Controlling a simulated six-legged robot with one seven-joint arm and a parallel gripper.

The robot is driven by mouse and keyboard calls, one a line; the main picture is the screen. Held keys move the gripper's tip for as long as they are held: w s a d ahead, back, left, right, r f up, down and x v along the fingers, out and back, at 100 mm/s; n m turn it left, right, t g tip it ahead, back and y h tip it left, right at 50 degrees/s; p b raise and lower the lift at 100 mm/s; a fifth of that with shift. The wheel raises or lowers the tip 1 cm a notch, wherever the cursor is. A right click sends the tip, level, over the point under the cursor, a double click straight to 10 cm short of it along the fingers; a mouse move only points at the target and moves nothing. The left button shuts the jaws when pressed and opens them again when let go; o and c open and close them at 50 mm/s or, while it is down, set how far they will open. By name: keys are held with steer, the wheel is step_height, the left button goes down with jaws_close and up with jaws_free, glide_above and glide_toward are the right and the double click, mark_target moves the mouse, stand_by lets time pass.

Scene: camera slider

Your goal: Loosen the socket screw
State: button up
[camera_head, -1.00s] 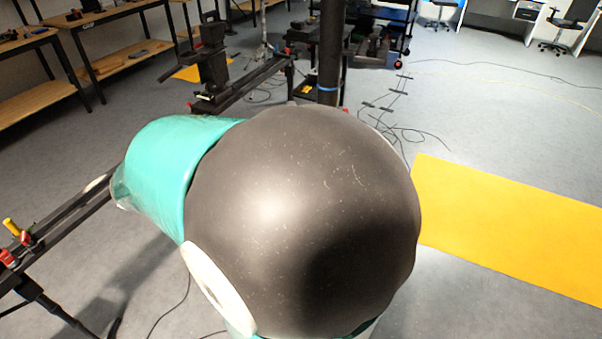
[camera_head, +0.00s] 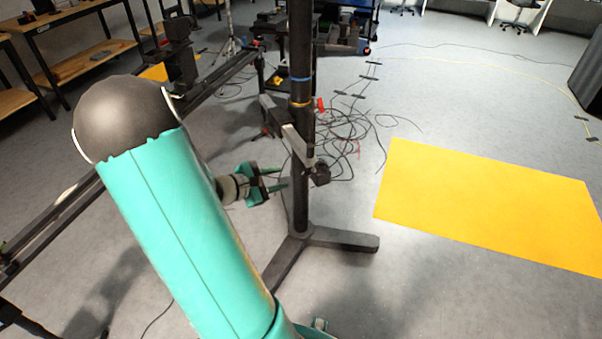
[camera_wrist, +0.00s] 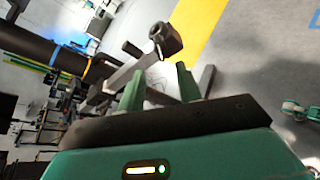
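My gripper (camera_head: 284,177) shows in the head view just left of a black upright post (camera_head: 300,110). Its two green fingers are apart with nothing between them. In the wrist view the open fingers of my gripper (camera_wrist: 160,72) point toward a grey arm bracket (camera_wrist: 134,72) that sticks out from the post. A dark round socket-like end piece (camera_wrist: 166,40) sits at the bracket's tip, beyond the fingertips and apart from them. In the head view this end piece (camera_head: 320,174) is right of my gripper. I cannot clearly make out the socket screw itself.
The post stands on a dark floor base (camera_head: 340,238). A long slider rail (camera_head: 225,75) runs behind my arm. Loose cables (camera_head: 345,130) lie on the floor behind the post. A yellow mat (camera_head: 490,205) lies flat at right, with open floor around it.

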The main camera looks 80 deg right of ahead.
mark_target(303, 173)
steer(key=x, duration=0.9)
steer(key=shift+d+f, duration=0.15)
steer(key=shift+d, duration=0.05)
jaws_close()
